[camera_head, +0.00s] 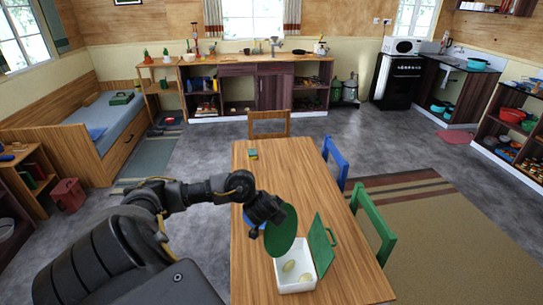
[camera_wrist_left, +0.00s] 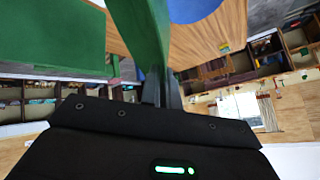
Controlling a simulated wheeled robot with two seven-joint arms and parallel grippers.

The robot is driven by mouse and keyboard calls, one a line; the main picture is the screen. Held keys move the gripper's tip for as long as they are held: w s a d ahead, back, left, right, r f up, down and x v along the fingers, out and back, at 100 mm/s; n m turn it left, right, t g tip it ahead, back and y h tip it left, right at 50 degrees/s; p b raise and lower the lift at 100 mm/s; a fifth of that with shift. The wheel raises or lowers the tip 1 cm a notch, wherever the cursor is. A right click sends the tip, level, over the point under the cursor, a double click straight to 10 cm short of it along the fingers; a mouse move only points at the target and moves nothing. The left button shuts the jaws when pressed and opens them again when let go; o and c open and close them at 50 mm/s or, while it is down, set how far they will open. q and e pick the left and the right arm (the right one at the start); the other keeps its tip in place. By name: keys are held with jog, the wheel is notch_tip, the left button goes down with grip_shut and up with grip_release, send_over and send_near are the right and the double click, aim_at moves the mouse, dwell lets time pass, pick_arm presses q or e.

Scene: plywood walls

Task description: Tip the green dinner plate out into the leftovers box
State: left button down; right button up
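The green dinner plate (camera_head: 281,232) stands steeply on edge above the table, beside and partly over the leftovers box. My left gripper (camera_head: 278,214) is shut on its rim; the wrist view shows the plate (camera_wrist_left: 140,32) between the fingers (camera_wrist_left: 160,92). The white leftovers box (camera_head: 296,287) stands below it on the wooden table, its green lid (camera_head: 321,244) open to the right. Two pale yellowish pieces (camera_head: 289,266) lie in the box. No food shows on the visible plate face. My right gripper is not in view.
The wooden table (camera_head: 268,178) is mostly clear beyond the box. A small yellow-and-green item (camera_head: 252,154) lies at its far end. A blue round thing (camera_head: 250,225) shows partly behind my gripper. Green (camera_head: 373,222) and blue (camera_head: 336,160) chairs stand along the right edge.

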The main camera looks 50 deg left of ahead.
pick_arm(q)
jog(key=d, duration=0.1)
jog(key=d+y+p, duration=0.1)
jog(key=d, duration=0.1)
jog(key=w+d+r+m+y, duration=0.1)
jog(key=shift+d+r, duration=0.1)
jog(key=shift+d, duration=0.25)
dwell(1.3)
